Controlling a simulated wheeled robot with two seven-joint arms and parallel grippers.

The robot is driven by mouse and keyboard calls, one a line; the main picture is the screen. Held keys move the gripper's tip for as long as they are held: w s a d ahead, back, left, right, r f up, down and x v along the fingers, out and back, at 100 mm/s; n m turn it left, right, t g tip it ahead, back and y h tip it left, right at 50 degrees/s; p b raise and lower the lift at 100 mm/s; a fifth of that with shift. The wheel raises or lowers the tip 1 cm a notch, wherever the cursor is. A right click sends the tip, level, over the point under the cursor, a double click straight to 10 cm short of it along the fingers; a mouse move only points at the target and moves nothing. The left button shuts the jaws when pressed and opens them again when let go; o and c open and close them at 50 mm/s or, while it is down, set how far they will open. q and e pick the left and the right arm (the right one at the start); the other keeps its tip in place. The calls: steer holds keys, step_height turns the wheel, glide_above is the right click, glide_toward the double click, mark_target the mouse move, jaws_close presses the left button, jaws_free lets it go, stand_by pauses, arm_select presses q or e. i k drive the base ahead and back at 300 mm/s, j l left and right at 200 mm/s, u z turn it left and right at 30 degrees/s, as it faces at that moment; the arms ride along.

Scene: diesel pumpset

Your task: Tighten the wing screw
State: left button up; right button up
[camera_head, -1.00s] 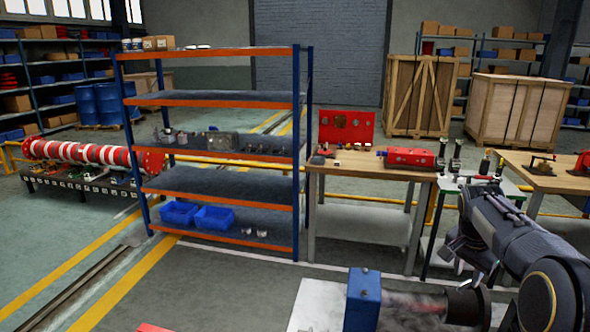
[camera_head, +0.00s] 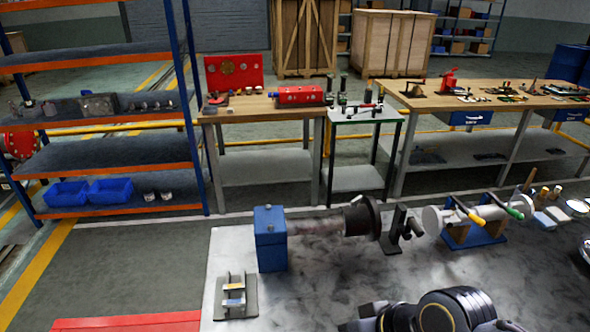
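I cannot pick out the wing screw. On the grey-white mottled table (camera_head: 330,275) stands a blue block (camera_head: 270,238) with a greyish shaft running right to a black round flange (camera_head: 361,215). Right of it is a black bracket (camera_head: 394,230). A light grey cylinder (camera_head: 440,218) lies on a blue stand (camera_head: 474,236), with a yellow-handled and a green-handled tool across it. Part of my dark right arm shows at the bottom edge, in front of these parts. No gripper fingers can be made out on it. My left gripper is out of view.
A small grey fixture (camera_head: 235,298) stands at the table's left, near a red surface (camera_head: 125,322). Small items and dishes (camera_head: 577,206) lie at the right end. Behind are an orange-blue shelf (camera_head: 115,155) and wooden workbenches (camera_head: 488,98). The table's front middle looks clear.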

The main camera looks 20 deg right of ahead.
mark_target(354, 202)
steer(key=z, duration=1.3)
